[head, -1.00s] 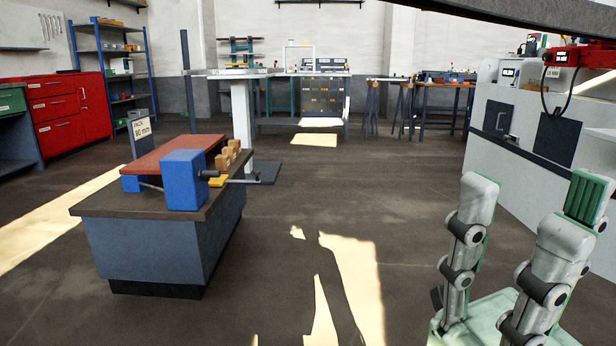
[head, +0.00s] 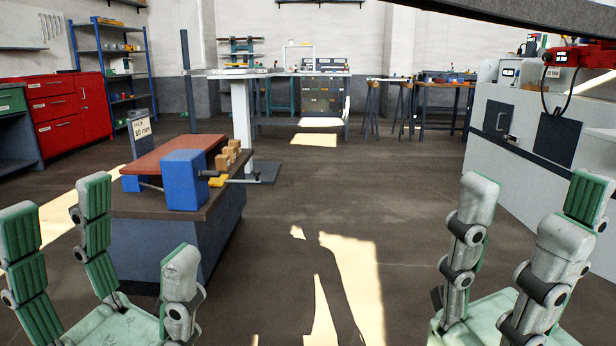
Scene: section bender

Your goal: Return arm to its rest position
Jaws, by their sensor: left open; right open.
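My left gripper (head: 115,245) is in the lower left of the head view, its fingers pointing up and spread apart. It is open and empty, and it covers part of the bench's near left side. My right gripper (head: 520,235) is in the lower right, its fingers also up and apart, open and empty. Both palms are pale green and run off the bottom edge. Neither gripper is seen touching anything.
A grey bench (head: 190,244) carries a blue block (head: 184,180), a red-brown plate (head: 172,154) and a "PACK 90 mm" sign (head: 141,128). A large grey machine (head: 540,150) stands at the right. Sunlit floor (head: 350,270) between the grippers is clear.

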